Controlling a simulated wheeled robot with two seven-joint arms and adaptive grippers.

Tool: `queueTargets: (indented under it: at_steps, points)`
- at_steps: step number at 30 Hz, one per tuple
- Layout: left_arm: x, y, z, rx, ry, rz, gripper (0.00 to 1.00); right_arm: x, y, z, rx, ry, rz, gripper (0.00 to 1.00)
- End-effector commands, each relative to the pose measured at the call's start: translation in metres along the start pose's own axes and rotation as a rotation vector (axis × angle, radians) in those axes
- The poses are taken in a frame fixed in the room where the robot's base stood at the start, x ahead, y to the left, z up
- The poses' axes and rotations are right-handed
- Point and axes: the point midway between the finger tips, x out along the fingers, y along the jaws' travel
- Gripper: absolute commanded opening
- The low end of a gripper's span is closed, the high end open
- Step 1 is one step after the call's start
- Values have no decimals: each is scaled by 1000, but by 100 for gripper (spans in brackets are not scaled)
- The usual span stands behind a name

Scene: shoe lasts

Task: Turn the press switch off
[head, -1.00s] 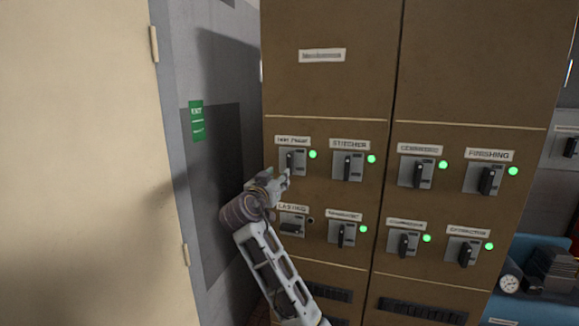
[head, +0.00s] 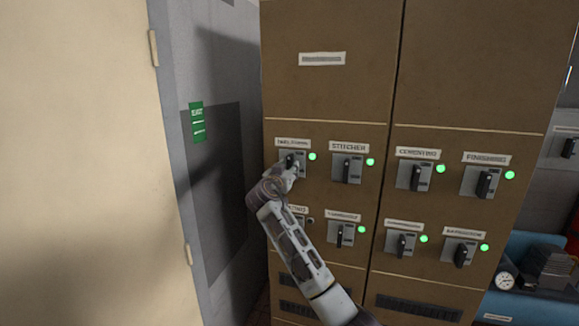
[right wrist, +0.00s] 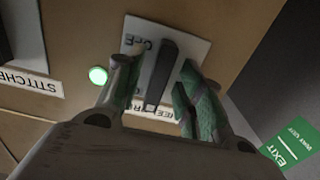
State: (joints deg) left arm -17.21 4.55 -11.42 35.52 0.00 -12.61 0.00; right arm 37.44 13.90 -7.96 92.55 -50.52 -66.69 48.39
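The press switch (head: 285,157) is at the upper left of the panel, under a blurred label. Its green lamp (head: 312,156) is lit. In the right wrist view its black lever (right wrist: 163,75) stands on a pale plate (right wrist: 195,50), roughly in line with the fingers. My right gripper (head: 291,168) is at this switch and hides part of it in the head view. In the right wrist view my right gripper (right wrist: 160,88) is open, with one finger on each side of the lever and small gaps visible. My left gripper is not in view.
Stitcher switch (head: 347,168) is close to the right, its lamp lit. More lit switches fill the brown cabinet (head: 330,100). The lasting switch below is partly behind my arm, its lamp dark. A grey wall with an exit sign (head: 198,122) is left of the cabinet.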

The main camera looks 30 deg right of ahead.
Motion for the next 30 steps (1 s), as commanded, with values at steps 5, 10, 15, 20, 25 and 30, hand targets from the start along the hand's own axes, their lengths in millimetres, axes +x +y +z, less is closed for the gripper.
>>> queueTargets:
  at_steps: [5,10,15,20,25,30]
  points:
    - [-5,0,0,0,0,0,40,12,0,-2,0,1,0,38]
    - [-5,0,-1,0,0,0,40,16,0,0,1,-1,0,38]
    - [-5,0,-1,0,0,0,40,16,0,0,1,0,0,38]
    - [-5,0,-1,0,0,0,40,16,0,0,1,0,0,28]
    - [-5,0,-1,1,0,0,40,16,0,0,1,0,0,7]
    - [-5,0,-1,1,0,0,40,16,0,0,1,0,0,0]
